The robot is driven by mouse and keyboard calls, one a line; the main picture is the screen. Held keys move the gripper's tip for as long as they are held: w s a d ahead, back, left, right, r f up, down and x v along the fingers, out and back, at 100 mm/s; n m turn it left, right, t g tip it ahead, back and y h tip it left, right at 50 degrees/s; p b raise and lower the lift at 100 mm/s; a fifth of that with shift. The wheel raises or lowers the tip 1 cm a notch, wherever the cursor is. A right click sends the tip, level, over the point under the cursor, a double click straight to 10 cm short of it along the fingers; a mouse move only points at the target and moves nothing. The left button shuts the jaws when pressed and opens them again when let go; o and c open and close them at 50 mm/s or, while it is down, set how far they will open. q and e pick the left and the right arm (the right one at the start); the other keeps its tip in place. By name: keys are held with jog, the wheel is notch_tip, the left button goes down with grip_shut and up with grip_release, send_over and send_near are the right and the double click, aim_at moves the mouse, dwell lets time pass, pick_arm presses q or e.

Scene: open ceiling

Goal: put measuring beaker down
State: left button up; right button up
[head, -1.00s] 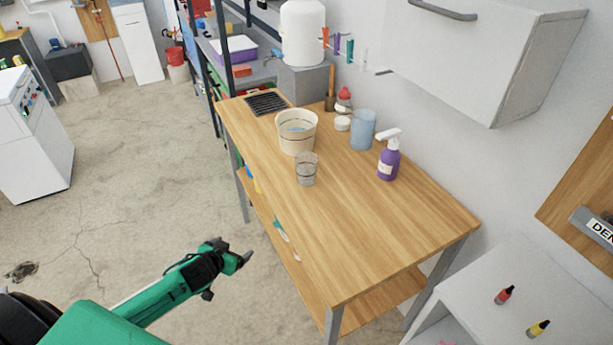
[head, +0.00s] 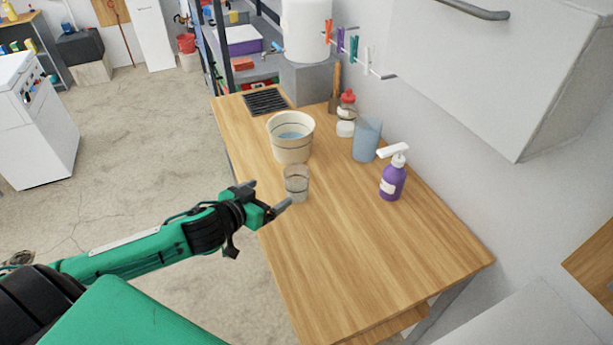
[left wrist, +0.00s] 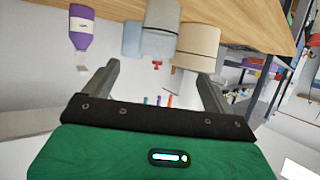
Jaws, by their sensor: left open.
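The measuring beaker (head: 297,184), a clear cup with dark marks, stands upright on the wooden table (head: 350,260) near its left edge. It also shows in the left wrist view (left wrist: 160,28), where the picture is upside down. My left gripper (head: 267,198) is open at the table's left edge, with its fingers pointing toward the beaker and a gap left between them. In the left wrist view, nothing is held between the fingers (left wrist: 157,85). My right gripper is not in view.
A cream bucket (head: 291,140) stands just behind the beaker. The table's front half is bare. A white cabinet (head: 505,80) hangs above on the right.

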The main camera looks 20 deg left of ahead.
aim_at(288, 181)
pick_arm(q)
jog(key=p+x, duration=0.1)
jog(key=x, duration=0.4)
jog(key=shift+w, duration=0.45)
jog(key=shift+p+x, duration=0.3)
jog(key=shift+x, duration=0.5)
jog(key=shift+w+f, duration=0.15)
jog(key=shift+w, duration=0.05)
jog(key=shift+w+d, duration=0.15)
jog(key=shift+w, duration=0.2)
jog(key=p+x, duration=0.1)
jog(key=x, duration=0.3)
jog(key=shift+d+f+p, duration=0.1)
jog(key=shift+f+p, duration=0.1)
jog(key=shift+p, duration=0.2)
jog(key=shift+w+f, duration=0.2)
jog(key=shift+w, duration=0.05)
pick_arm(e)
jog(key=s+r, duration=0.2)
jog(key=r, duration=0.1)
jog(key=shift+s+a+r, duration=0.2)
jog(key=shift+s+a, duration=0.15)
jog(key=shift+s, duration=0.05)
